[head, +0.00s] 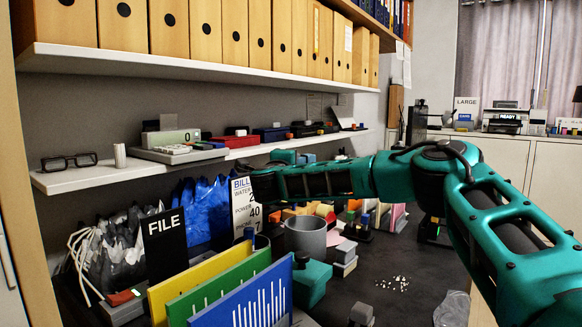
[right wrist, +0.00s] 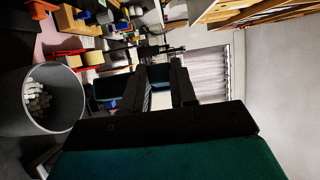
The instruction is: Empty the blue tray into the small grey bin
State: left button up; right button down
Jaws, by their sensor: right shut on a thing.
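The small grey bin (head: 305,236) stands upright on the dark worktop in the head view. In the right wrist view the small grey bin (right wrist: 74,112) is at the left, with several whitish pieces inside. My right arm reaches in from the right, above the bin. Its gripper (right wrist: 158,88) shows in the right wrist view, its two dark fingers apart around a dark teal patch. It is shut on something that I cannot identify. I cannot make out the blue tray with certainty. My left gripper is not in view.
White crumbs (head: 393,283) lie on the worktop right of the bin. Yellow, green and blue dividers (head: 247,300) and a black FILE card (head: 164,243) stand in front. A shelf (head: 75,181) runs along the wall.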

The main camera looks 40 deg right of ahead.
jog(key=shift+d+r+m, duration=0.2)
jog(key=shift+m, duration=0.1)
jog(key=shift+d, duration=0.1)
